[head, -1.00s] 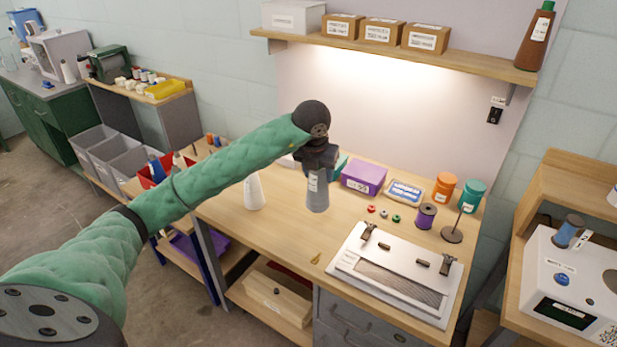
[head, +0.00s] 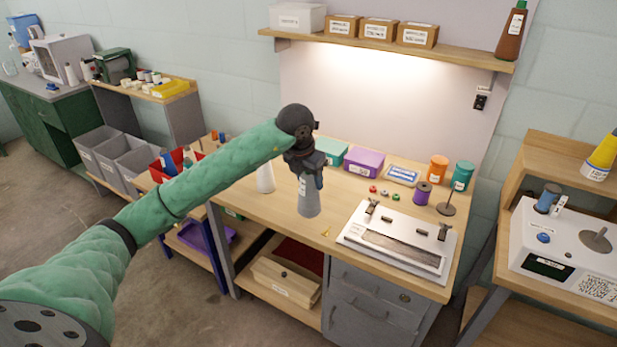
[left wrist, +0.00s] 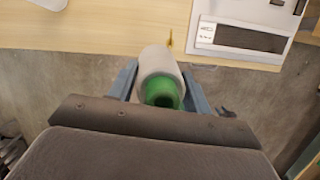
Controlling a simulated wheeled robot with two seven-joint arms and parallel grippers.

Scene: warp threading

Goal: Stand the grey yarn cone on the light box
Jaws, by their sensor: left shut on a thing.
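My left gripper (head: 307,165) is shut on the grey yarn cone (head: 309,202), which hangs upright below it over the front part of the workbench. In the left wrist view, the cone (left wrist: 158,62) sits between the two fingers, with a green tip toward the camera and the bench's front edge beyond. I cannot tell any gap beneath it. No box is clearly marked as the light box; a white box (head: 297,18) stands on the wall shelf, and a flat pale unit (head: 390,256) with a dark strip lies on the bench. My right gripper is not in view.
A white cone (head: 265,178) stands left of the held cone. A small brass item (head: 326,232) lies near the front edge. A white machine (head: 570,243) stands on the right bench.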

